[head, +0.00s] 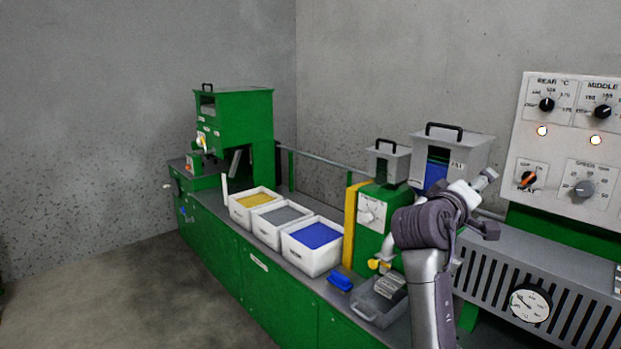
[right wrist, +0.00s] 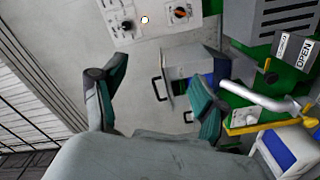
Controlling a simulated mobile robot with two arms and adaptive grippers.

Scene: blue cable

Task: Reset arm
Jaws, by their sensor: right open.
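My right arm (head: 430,285) rises from the bottom right of the head view, in front of the green machine. Its dark wrist bends toward the control panel, and the fingers are hard to make out there. In the right wrist view my right gripper (right wrist: 164,85) has its two teal-padded fingers spread wide apart. Nothing is held between them. Behind the gap are the grey wall and a grey hopper with black handles. My left gripper is not in view.
White bins with yellow, grey and blue (head: 312,247) contents stand on the green bench. A small blue object (head: 340,281) and a grey tray (head: 376,310) lie near my arm. A hopper (head: 470,150) and control panel (head: 570,150) are close by. The left floor is clear.

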